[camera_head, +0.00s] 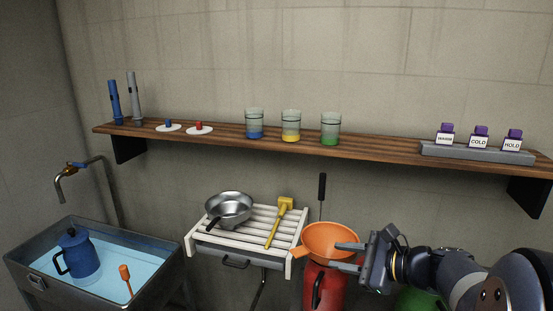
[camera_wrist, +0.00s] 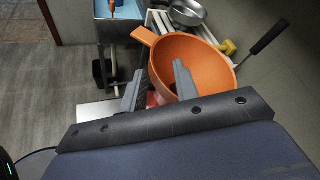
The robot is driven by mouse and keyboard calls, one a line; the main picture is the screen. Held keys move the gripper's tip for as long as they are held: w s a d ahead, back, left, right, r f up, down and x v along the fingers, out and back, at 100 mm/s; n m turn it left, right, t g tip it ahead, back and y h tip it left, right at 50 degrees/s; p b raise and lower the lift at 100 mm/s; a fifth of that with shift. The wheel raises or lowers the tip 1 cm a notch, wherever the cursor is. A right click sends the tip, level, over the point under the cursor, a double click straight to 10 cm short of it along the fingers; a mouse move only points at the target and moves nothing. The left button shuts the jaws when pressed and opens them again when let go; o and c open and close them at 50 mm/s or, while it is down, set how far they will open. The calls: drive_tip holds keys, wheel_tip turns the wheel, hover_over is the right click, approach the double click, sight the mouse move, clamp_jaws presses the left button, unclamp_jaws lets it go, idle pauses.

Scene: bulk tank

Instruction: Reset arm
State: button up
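My gripper (camera_head: 337,256) is at the lower right in the head view, its fingers pointing left. It also shows in the wrist view (camera_wrist: 158,78), with its two fingers spread apart. An orange funnel-like bowl (camera_head: 320,239) sits on top of a red container (camera_head: 336,286). The fingers are at the bowl's right side in the head view. In the wrist view, one finger overlaps the orange bowl (camera_wrist: 172,48) and the other is to its left. I cannot tell whether either finger touches it. Nothing is clearly held.
A wooden shelf (camera_head: 215,138) with glasses, discs and labelled bottles runs along the wall above. A white slatted rack (camera_head: 205,240) holds a metal pan (camera_head: 230,208) and a yellow mallet-like tool (camera_head: 279,222). A water basin (camera_head: 160,285) with a blue jug (camera_head: 80,256) stands left.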

sight(321, 253)
drive_tip(key=shift+x, duration=3)
